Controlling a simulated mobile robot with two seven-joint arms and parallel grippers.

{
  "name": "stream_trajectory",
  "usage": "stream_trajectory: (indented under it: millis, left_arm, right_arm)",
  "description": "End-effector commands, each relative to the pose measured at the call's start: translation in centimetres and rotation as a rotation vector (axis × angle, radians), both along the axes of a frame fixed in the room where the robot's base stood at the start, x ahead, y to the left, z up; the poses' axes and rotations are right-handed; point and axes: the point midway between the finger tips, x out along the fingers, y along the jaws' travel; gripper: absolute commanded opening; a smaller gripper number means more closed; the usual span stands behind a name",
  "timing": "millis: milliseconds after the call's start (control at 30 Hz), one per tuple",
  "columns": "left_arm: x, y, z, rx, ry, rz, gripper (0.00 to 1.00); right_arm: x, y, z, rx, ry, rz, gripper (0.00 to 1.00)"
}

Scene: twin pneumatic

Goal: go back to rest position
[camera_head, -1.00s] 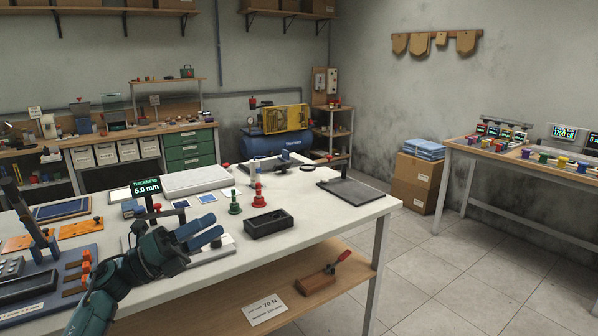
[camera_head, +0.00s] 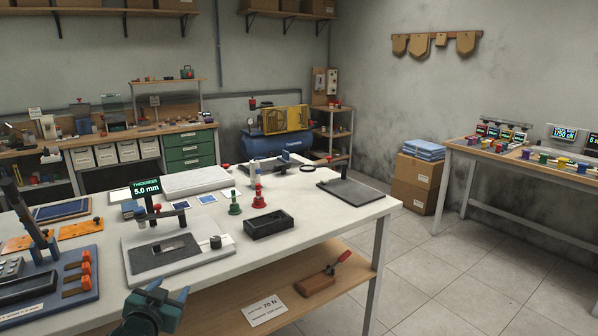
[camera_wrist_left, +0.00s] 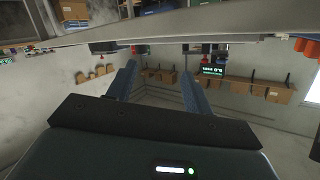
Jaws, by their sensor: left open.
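My left gripper (camera_head: 158,295) is low in the head view, in front of the near edge of the white workbench (camera_head: 290,233). Its jaws are open with nothing between them. In the left wrist view its two blue fingers (camera_wrist_left: 157,85) stand apart, with the room's wall and shelves showing between them. My right gripper is in neither view.
On the workbench stand a thickness gauge (camera_head: 150,188) reading 5.0 mm, a black open box (camera_head: 268,224), and green (camera_head: 235,203) and red (camera_head: 259,197) pieces. A shelf (camera_head: 240,292) under the bench holds a red-handled tool (camera_head: 320,280). The floor (camera_head: 460,275) at right is clear.

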Motion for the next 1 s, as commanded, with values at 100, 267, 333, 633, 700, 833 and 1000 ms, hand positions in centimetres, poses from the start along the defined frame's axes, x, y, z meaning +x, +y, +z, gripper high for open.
stream_trajectory:
  millis: [100,267,333,633,700,833,1000]
  left_arm:
    - [-5.3,-3.4,-5.5,-0.03,0.085,-0.052,0.51]
    - [-14.6,-8.3,-11.5,-0.099,0.209,-0.118,0.51]
    - [-19.1,-10.2,-13.3,-0.137,0.264,-0.139,0.51]
    - [-31.4,-14.8,-15.2,-0.261,0.414,-0.168,0.51]
    - [-32.3,-15.1,-15.2,-0.272,0.425,-0.169,0.51]
    - [-32.8,-15.3,-15.2,-0.277,0.432,-0.169,0.51]
    - [-32.7,-15.3,-15.2,-0.276,0.431,-0.169,0.51]
  right_arm:
    - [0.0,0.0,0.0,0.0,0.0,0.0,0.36]
    - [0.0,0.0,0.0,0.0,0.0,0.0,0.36]
    - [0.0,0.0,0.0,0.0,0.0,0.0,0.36]
    - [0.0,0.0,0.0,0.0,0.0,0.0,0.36]
    - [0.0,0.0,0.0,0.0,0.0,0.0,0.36]
    - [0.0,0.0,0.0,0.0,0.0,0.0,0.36]
    - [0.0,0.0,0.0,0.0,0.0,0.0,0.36]
